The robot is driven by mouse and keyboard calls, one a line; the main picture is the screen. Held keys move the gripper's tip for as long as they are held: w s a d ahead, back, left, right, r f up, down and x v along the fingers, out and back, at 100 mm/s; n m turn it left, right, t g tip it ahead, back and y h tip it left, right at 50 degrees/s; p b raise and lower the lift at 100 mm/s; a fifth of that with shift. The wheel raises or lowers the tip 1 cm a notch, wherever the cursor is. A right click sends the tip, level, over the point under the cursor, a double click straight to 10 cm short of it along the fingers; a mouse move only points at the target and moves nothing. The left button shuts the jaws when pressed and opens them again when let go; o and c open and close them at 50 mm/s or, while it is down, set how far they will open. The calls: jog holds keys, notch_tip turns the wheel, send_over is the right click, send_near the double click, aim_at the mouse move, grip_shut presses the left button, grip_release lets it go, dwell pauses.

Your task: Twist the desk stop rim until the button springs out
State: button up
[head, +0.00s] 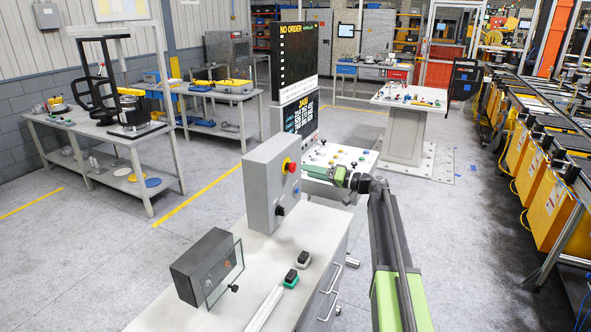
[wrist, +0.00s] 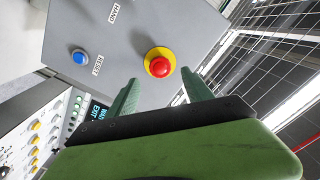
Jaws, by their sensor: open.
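The desk stop is a red mushroom button (wrist: 160,67) with a yellow rim (wrist: 158,51) around it, on the face of a grey control box. In the head view the red button (head: 292,167) faces right, on the upper part of the grey box (head: 262,190) on the desk. My gripper (head: 306,172) is close to it, pointing at that face. In the wrist view my gripper (wrist: 160,78) is open, with one green finger to each side of the button's lower edge. I see gaps between fingers and rim; contact cannot be told.
A blue button (wrist: 79,57) labelled RESET sits left on the same face. A black knob (head: 280,211) is below the stop in the head view. A dark box with a clear cover (head: 225,272) and small switches (head: 291,278) stand on the desk. A panel with a display (wrist: 92,112) is lower left.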

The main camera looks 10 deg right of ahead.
aim_at(295, 168)
jog(key=x, duration=0.6)
jog(key=shift+w+a, duration=0.2)
jog(key=shift+a, duration=0.05)
